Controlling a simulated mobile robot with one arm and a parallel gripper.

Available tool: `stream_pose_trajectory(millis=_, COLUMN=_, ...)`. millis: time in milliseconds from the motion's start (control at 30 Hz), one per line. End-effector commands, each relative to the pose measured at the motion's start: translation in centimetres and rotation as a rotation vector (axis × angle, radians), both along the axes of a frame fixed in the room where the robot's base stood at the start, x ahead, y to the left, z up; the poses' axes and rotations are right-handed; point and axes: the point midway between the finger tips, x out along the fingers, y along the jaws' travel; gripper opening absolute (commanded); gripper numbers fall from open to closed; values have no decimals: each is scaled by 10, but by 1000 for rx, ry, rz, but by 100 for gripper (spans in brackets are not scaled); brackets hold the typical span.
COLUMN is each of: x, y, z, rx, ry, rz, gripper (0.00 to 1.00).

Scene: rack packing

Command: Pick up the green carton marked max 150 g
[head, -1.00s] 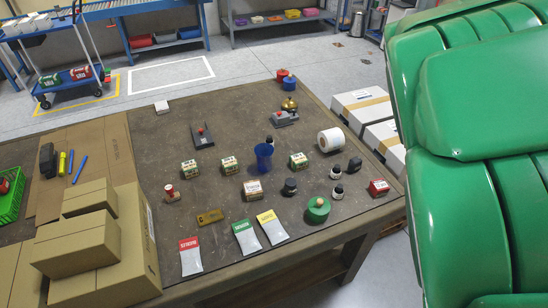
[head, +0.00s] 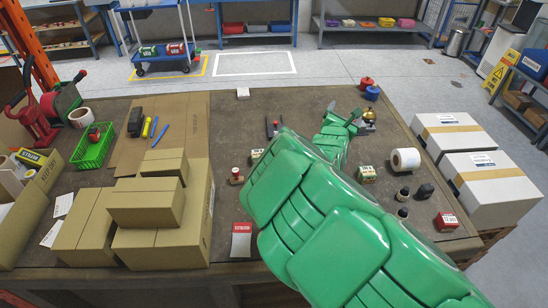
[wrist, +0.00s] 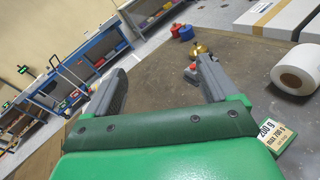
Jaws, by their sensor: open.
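My gripper (head: 345,113) is open and empty above the far part of the brown table; both fingers of the gripper (wrist: 162,70) show in the wrist view. A green-and-white carton (head: 367,174) stands on the table, near and to the right of my gripper. In the wrist view this carton (wrist: 270,134) is at the lower right, partly cut off by my gripper body, and its label seems to read 200 g. Another green-and-white carton (head: 257,155) shows at the left edge of my arm, mostly hidden. I cannot read a 150 g marking on any carton.
A brass object (head: 369,117) and red and blue pots (head: 371,93) are at the far edge. Cardboard boxes (head: 147,203) fill the left front. My arm hides the table's middle.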

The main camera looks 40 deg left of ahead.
Motion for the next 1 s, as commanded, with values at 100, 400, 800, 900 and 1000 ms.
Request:
stream_pose_trajectory(millis=100, x=-54, y=74, z=-58, rx=-135, ry=36, rz=197, gripper=87)
stream_pose_trajectory(millis=400, x=-178, y=172, z=-163, rx=-372, ry=81, rz=548, gripper=87)
stream_pose_trajectory(millis=800, x=-193, y=191, z=-189, rx=-416, ry=90, rz=606, gripper=87)
stream_pose_trajectory(millis=900, x=-189, y=196, z=-190, rx=-413, ry=90, rz=606, gripper=87)
stream_pose_trajectory(millis=1000, x=-187, y=200, z=-191, rx=-413, ry=89, rz=607, gripper=87)
